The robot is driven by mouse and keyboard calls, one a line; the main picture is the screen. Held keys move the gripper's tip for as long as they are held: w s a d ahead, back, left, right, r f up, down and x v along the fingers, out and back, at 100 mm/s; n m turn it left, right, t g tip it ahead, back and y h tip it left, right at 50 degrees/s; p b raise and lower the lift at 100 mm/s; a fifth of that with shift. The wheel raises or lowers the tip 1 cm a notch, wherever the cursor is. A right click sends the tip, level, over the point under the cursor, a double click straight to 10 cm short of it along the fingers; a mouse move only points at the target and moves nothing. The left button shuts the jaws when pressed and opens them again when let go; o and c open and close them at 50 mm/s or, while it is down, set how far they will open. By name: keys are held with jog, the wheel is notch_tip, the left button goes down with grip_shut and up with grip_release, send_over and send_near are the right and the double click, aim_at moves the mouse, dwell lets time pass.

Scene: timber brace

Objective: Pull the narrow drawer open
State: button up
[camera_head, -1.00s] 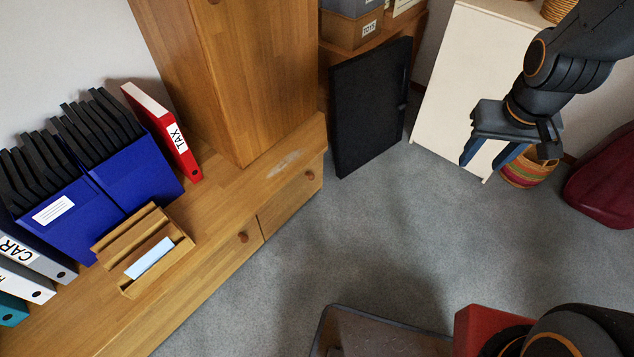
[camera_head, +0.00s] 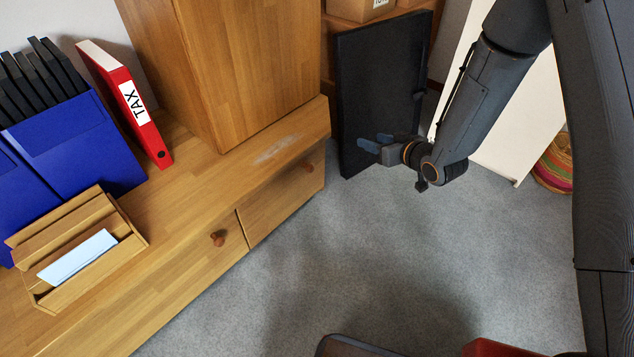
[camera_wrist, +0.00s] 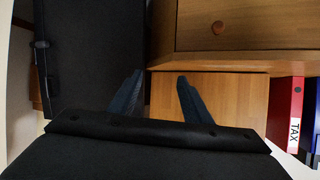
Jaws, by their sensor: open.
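The narrow drawer (camera_head: 285,195) is the right-hand front of the low wooden cabinet. It sits flush and shut, with a round wooden knob (camera_head: 308,167) near its right end. In the wrist view, which is upside down, its front and knob (camera_wrist: 218,27) show at the top. My gripper (camera_head: 374,141) is open and empty, in the air to the right of the drawer, apart from the knob. In the wrist view my two fingers (camera_wrist: 158,78) are spread, with the knob beyond them to the upper right.
A wider drawer with its own knob (camera_head: 218,238) lies left of the narrow one. A black panel (camera_head: 385,85) stands close behind my gripper. A tall wooden cupboard (camera_head: 240,70), red TAX binder (camera_head: 128,105) and wooden tray (camera_head: 55,303) sit on top. Grey carpet in front is clear.

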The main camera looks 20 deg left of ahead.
jog(key=s+a+f+n+y+b, duration=0.15)
jog(key=a+f+y+b, duration=0.4)
jog(key=f, duration=0.55)
jog(key=g+y+b, duration=0.2)
jog(key=b, duration=0.3)
send_near(313, 170)
jog(key=a, duration=0.1)
jog(key=shift+n, duration=0.25)
jog(key=shift+b+x, duration=1.85)
jog(key=shift+x, duration=2.15)
jog(key=shift+w+r, duration=0.1)
jog(key=shift+r, duration=0.05)
grip_shut()
